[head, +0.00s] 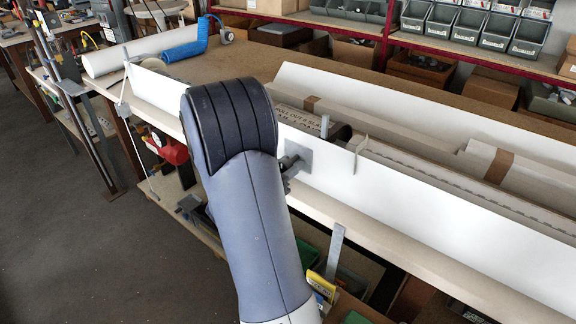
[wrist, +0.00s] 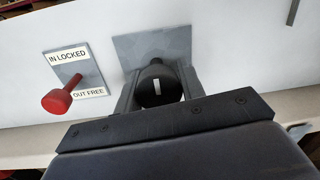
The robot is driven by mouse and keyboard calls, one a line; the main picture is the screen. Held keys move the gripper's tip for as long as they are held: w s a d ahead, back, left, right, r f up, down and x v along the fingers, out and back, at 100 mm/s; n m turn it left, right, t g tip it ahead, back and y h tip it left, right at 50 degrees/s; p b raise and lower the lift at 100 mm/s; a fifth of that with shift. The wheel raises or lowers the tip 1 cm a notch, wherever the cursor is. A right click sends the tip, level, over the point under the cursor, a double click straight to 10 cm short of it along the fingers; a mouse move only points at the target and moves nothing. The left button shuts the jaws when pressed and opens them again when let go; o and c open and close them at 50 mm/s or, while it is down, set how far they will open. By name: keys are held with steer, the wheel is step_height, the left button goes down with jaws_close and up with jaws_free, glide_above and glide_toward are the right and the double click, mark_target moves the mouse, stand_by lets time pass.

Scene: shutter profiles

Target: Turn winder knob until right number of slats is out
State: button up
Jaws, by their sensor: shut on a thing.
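In the wrist view, a black round winder knob (wrist: 148,97) with a white index mark sits on a grey plate (wrist: 178,42) on a white panel. The mark stands nearly upright. My gripper (wrist: 158,88) has one finger on each side of the knob and is shut on it. To the left, a red knob (wrist: 57,101) stands out from a plate lettered "IN LOCKED" above and "OUT FREE" below. Long pale slats (head: 440,152) lie behind the panel; I cannot tell how many are out.
The long white panel (head: 430,215) runs along the bench's front edge. A white roll (head: 108,60) and a blue object (head: 182,52) lie at the far left of the bench. Grey bins (head: 455,25) fill a red-edged shelf behind. Open grey floor (head: 70,230) lies at left.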

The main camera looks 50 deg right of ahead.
steer(key=shift+f+m+b, duration=0.1)
steer(key=shift+m+b, duration=0.2)
steer(key=shift+b, duration=0.15)
steer(key=m+b, duration=0.2)
steer(key=b, duration=0.1)
steer(key=shift+f+m+b, duration=0.2)
steer(key=shift+m+b, duration=0.1)
steer(key=m+b, duration=0.6)
steer(key=b, duration=0.2)
steer(key=shift+w+t, duration=0.1)
steer(key=shift+t, duration=0.2)
steer(key=m+b, duration=0.6)
steer(key=b, duration=0.3)
steer(key=shift+w+y+b, duration=0.1)
steer(key=shift+y+b, duration=0.2)
steer(key=m+b, duration=0.2)
steer(key=b, duration=0.1)
steer(key=shift+r+m+t+b, duration=0.15)
steer(key=shift+m+t+b, duration=0.15)
steer(key=shift+m+b, duration=0.1)
steer(key=shift+r+m+b, duration=0.15)
steer(key=shift+m+b, duration=0.35)
steer(key=shift+b, duration=0.2)
steer(key=shift+r, duration=0.1)
